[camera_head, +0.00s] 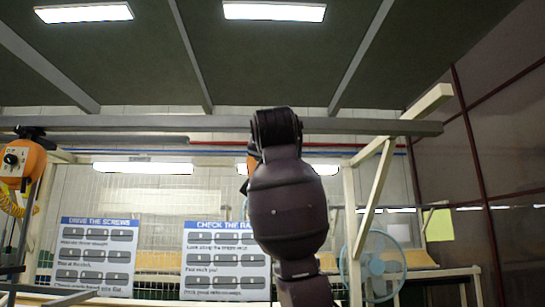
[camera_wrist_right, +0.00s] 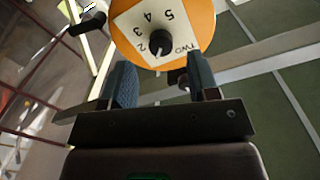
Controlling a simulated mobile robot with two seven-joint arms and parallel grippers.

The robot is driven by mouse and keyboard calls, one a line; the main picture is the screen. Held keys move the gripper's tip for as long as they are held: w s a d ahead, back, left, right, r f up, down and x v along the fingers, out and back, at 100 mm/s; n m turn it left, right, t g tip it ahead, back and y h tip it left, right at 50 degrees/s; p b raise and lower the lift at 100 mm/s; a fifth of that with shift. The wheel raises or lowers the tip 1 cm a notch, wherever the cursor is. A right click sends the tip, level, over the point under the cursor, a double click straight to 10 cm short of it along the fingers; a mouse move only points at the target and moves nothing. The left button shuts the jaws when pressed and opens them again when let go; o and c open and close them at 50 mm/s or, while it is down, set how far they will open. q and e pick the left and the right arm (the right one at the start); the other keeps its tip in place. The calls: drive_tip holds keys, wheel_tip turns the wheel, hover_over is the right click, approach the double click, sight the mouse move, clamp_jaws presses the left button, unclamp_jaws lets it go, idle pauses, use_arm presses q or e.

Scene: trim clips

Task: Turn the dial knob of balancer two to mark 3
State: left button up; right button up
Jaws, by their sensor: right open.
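Balancer two (camera_wrist_right: 197,18) is an orange round housing in the right wrist view, with a white dial plate (camera_wrist_right: 128,22) lettered TWO. The marks 2, 4 and 5 can be read on the plate. Its black dial knob (camera_wrist_right: 160,42) is at the plate's middle with a pale pin sticking out; I cannot tell which mark it points at. My right gripper (camera_wrist_right: 160,72) is open, its two blue-grey fingers just short of the knob and on either side of it. In the head view my right arm hides most of an orange housing (camera_head: 252,163). My left gripper is out of view.
Another orange balancer (camera_head: 18,162) with a dial hangs from the overhead rail (camera_head: 120,138) at the left. Two instruction boards (camera_head: 93,257) stand behind. A pale timber frame (camera_head: 375,195) and a fan (camera_head: 375,265) are at the right.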

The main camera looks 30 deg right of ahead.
use_arm(q)
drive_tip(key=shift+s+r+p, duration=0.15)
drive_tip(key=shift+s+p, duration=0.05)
drive_tip(key=shift+p, duration=0.2)
use_arm(e)
drive_tip(key=x, duration=0.3)
drive_tip(key=shift+w+d, duration=0.15)
drive_tip(key=shift+w, duration=0.15)
drive_tip(key=shift+c, duration=0.2)
drive_tip(key=c, duration=0.9)
